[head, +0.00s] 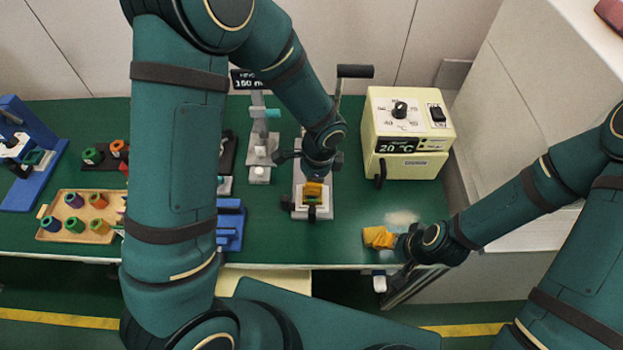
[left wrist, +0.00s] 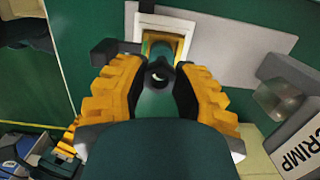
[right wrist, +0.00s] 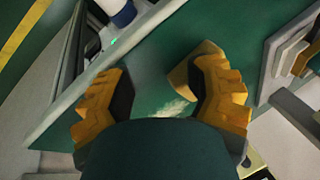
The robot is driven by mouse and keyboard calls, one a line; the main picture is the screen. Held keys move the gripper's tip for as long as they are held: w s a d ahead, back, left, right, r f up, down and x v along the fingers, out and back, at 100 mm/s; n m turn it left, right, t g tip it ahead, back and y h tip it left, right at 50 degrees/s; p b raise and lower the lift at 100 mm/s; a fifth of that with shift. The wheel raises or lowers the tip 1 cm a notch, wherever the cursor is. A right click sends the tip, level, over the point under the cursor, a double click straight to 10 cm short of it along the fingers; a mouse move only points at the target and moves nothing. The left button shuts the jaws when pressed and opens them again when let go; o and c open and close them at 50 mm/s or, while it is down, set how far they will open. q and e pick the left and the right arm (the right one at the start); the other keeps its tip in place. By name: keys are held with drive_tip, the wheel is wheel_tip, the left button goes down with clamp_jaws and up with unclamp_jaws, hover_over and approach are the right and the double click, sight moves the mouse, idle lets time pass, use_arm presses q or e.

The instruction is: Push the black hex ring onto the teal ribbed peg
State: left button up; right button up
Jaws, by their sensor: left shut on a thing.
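My left gripper (head: 313,190) reaches down over a grey lever-topped fixture (head: 299,208). In the left wrist view its yellow fingers (left wrist: 158,85) are shut on a small dark piece (left wrist: 158,73) with a round opening, which looks like the black hex ring. A white square frame (left wrist: 182,20) with a yellowish inside lies just beyond the fingertips. A grey-teal surface shows between the fingers, but I cannot tell whether it is the teal ribbed peg. Whether ring and peg touch is hidden. My right gripper (head: 378,237) is open and empty low over the table's front right; its fingers also show in the right wrist view (right wrist: 160,90).
A cream control box (head: 410,135) stands right of the fixture. A grey stand with a teal part (head: 262,150) is to its left. A wooden tray (head: 50,212) with several coloured spools and a blue fixture (head: 35,185) are at left.

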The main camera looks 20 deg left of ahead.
drive_tip(key=shift+s+d+f, duration=0.1)
drive_tip(key=shift+f, duration=0.25)
use_arm(q)
drive_tip(key=shift+r+p, duration=0.2)
drive_tip(key=shift+p, duration=0.1)
use_arm(e)
drive_tip(key=shift+r, duration=0.1)
use_arm(q)
drive_tip(key=shift+w+p, duration=0.25)
drive_tip(key=shift+p, duration=0.2)
use_arm(e)
drive_tip(key=shift+r, duration=0.4)
use_arm(q)
drive_tip(key=shift+s, duration=0.1)
use_arm(e)
drive_tip(key=shift+f, duration=0.2)
idle(0.7)
